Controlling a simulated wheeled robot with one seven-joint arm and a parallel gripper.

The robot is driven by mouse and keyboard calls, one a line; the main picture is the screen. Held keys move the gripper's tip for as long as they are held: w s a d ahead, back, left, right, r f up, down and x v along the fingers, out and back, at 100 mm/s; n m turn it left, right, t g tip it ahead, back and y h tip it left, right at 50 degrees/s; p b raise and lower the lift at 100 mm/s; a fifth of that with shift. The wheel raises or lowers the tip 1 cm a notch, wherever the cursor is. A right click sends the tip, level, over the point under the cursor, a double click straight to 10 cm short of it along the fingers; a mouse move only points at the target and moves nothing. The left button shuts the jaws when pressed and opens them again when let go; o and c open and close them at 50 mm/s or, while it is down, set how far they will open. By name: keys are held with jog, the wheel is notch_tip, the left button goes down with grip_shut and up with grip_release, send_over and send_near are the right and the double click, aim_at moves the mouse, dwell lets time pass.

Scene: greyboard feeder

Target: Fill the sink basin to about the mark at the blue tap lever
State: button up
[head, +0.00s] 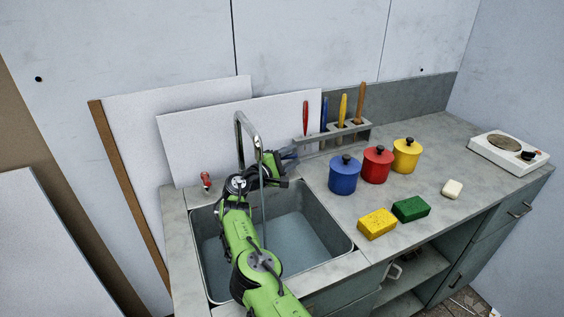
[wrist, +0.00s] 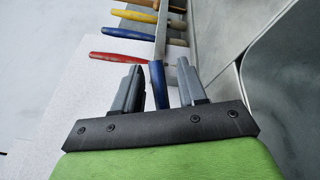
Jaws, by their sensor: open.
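The grey sink basin (head: 318,222) is set in the counter, with bluish water (head: 290,240) over its floor. A thin stream seems to run from the spout of the metal tap (head: 239,130) into it, partly hidden by my arm. My gripper (head: 286,160) is open at the tap's right side. In the wrist view, the blue tap lever (wrist: 157,73) lies between the spread fingers of my gripper (wrist: 160,82), with gaps on both sides. A red tap lever (head: 206,179) stands left of the tap. I cannot make out a fill mark on the basin wall.
Behind the gripper, a rack (head: 333,134) holds several tools with coloured handles. Blue (head: 343,177), red (head: 376,167) and yellow (head: 406,157) pots stand right of the basin. Yellow (head: 376,224) and green (head: 411,210) sponges lie near the front edge. White boards lean behind the tap.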

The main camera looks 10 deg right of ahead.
jog(key=p+v, duration=0.2)
jog(key=v, duration=1.3)
jog(key=shift+s+a+p, duration=0.15)
jog(key=shift+a+p, duration=0.05)
jog(key=shift+p, duration=0.2)
jog(key=shift+d, duration=0.1)
